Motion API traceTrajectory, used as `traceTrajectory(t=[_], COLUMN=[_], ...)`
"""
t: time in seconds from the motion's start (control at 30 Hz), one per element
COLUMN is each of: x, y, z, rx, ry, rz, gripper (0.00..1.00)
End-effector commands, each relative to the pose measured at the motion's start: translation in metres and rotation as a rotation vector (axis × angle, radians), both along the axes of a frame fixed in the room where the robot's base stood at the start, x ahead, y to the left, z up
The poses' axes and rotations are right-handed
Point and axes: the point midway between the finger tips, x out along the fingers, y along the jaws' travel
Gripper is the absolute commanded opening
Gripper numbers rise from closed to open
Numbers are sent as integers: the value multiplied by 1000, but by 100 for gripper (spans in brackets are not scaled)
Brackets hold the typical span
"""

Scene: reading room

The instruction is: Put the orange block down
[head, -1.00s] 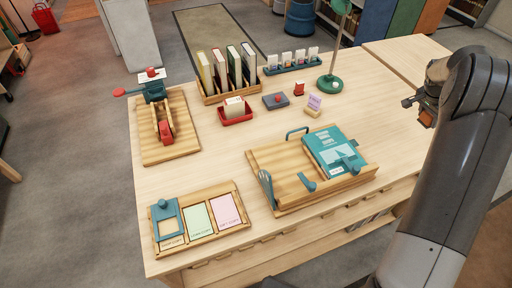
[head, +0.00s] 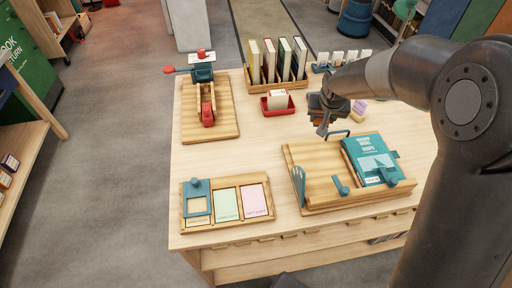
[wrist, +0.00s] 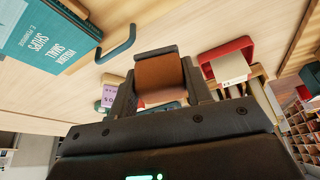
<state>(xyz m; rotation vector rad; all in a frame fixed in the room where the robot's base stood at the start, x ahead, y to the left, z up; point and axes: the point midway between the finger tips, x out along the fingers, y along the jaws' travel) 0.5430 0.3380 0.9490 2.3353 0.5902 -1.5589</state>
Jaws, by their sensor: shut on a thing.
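My gripper (head: 324,118) is above the table, behind the wooden tray's blue handle and to the right of the small red tray. In the wrist view, the orange block (wrist: 160,76) sits between the two fingers of my gripper (wrist: 157,88), which are shut on it. The block looks brownish orange and is held clear of the tabletop. In the head view the block is mostly hidden by my gripper, so its lower edge and exact height are hard to tell.
A wooden tray (head: 320,198) holds a teal book (head: 368,157). A red tray (head: 269,110) with cards and a book rack (head: 262,89) stand behind. A card holder (head: 231,231) is front left, a wooden press (head: 226,128) back left. Bare tabletop (head: 252,155) lies between them.

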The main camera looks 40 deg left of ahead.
Motion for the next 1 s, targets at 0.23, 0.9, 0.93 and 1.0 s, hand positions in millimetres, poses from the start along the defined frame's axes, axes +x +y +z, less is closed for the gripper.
traceTrajectory(t=[0.23, 0.9, 0.93, 1.0], x=[-72, -122, -123, -126], y=[50, 146, 150, 160], z=[1, -55, -58, -64], rx=[0, -2, -3, -2], ry=[0, 1, 1, 1], rz=[235, 297, 297, 295], gripper=[22, 22, 22, 22])
